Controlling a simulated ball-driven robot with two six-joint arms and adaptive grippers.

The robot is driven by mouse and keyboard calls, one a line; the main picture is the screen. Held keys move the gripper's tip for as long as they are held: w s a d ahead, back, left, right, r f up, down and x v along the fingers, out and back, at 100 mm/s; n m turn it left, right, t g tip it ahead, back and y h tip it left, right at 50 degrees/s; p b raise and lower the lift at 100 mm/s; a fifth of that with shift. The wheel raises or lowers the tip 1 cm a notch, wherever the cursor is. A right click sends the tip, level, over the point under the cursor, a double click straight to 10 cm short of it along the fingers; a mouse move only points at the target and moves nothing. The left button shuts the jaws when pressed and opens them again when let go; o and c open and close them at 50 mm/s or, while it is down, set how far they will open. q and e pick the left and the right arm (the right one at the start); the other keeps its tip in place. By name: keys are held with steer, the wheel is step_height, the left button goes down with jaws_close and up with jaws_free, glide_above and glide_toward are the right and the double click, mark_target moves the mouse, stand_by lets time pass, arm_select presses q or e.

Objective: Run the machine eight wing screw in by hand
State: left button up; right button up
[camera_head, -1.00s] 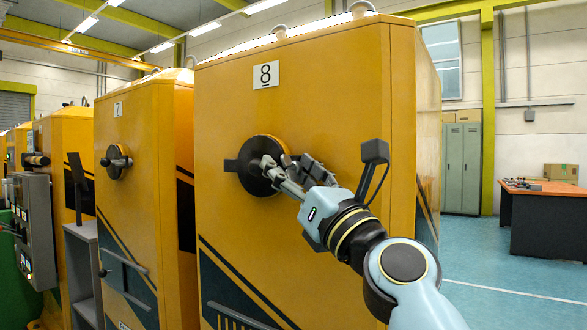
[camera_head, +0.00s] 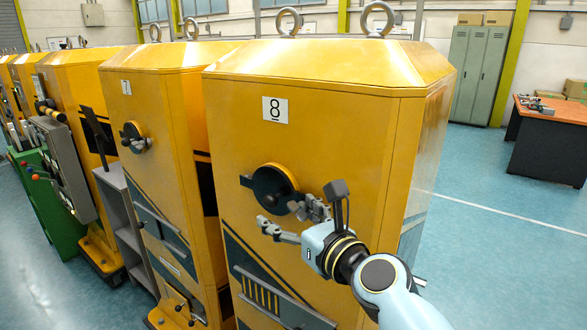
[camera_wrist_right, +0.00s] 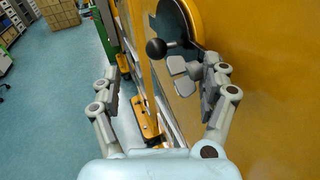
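Machine eight (camera_head: 305,130) is a yellow cabinet with a black round disc (camera_head: 270,188) on its front. In the right wrist view the dark disc (camera_wrist_right: 203,22) carries a black ball knob (camera_wrist_right: 155,47). A grey wing screw (camera_wrist_right: 179,66) sticks out beside it with its flat wings. My right gripper (camera_head: 279,222) is in front of the disc's lower right edge. In the wrist view the right gripper (camera_wrist_right: 162,88) is open, its fingers wide apart. The wing screw lies ahead, nearer the right-hand finger. My left gripper is out of view.
Machine seven (camera_head: 150,90) stands close on the left, with more yellow machines beyond. A grey shelf (camera_head: 125,225) stands beside it. Open blue floor (camera_head: 480,240) lies to the right. A desk (camera_head: 550,140) and green lockers (camera_head: 478,75) stand farther back.

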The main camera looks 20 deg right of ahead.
mark_target(299, 208)
steer(key=shift+a+g+b, duration=0.1)
steer(key=shift+g+b, duration=0.2)
steer(key=shift+g, duration=0.1)
steer(key=shift+r+n+g+h, duration=0.1)
steer(key=shift+n+g+h, duration=0.4)
steer(key=shift+g, duration=0.4)
steer(key=shift+c, duration=0.2)
steer(key=shift+w+a+g+h, duration=0.2)
steer(key=shift+g+h, duration=0.1)
steer(key=shift+g, duration=0.5)
steer(key=shift+c, duration=1.3)
steer(key=shift+w+d, duration=0.2)
steer(key=shift+d, duration=0.3)
steer(key=shift+w+d, duration=0.2)
steer(key=shift+d, duration=0.3)
steer(key=shift+w+d, duration=0.15)
steer(key=shift+w, duration=0.45)
steer(key=shift+d, duration=0.1)
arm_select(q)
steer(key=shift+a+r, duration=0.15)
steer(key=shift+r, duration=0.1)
arm_select(e)
steer(key=shift+d, duration=0.15)
